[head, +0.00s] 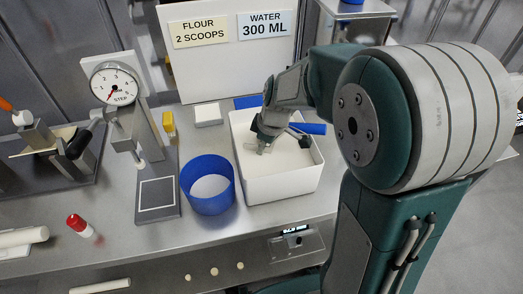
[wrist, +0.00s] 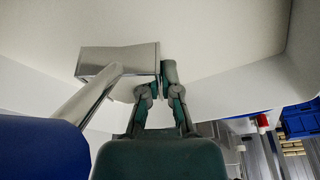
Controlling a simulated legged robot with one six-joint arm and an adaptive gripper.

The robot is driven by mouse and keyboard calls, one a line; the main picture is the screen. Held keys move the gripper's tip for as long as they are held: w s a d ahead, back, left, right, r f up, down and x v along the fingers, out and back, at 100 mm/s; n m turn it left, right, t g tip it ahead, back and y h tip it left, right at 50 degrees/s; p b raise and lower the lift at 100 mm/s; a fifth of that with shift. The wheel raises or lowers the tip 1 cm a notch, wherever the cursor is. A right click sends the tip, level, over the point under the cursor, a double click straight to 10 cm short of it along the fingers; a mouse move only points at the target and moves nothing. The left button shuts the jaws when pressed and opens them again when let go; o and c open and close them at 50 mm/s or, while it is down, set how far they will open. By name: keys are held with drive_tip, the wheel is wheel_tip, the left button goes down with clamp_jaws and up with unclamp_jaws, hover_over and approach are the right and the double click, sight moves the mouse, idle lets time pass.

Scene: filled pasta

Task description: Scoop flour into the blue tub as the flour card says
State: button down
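The flour card (head: 200,32) reads "FLOUR 2 SCOOPS". The blue tub (head: 187,188) stands on the bench left of the white flour bin (head: 283,189); a pale surface shows inside it, and I cannot tell if it is flour. My gripper (head: 265,146) is down inside the bin, over the pale flour. The metal scoop (wrist: 112,60) with its blue handle (head: 311,128) is in the bin. In the wrist view my fingers (wrist: 160,85) are close together at the scoop's metal edge and appear shut on it. The scoop's load is hidden.
A second card (head: 265,25) reads "WATER 300 ML". A yellow block (head: 168,124), a white block (head: 208,115) and a red-capped shaker (head: 79,225) are nearby.

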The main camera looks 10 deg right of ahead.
drive_tip(key=shift+w+a+r+v, duration=0.1)
drive_tip(key=shift+w+a+v, duration=0.2)
drive_tip(key=shift+v, duration=1.35)
drive_tip(key=shift+w+a+r+v, duration=0.15)
drive_tip(key=shift+a+v, duration=0.2)
drive_tip(key=shift+v, duration=1.35)
drive_tip(key=shift+w+a+r+v, duration=0.1)
drive_tip(key=shift+w+a+v, duration=0.2)
drive_tip(key=shift+v, duration=1.35)
drive_tip(key=shift+f, duration=0.1)
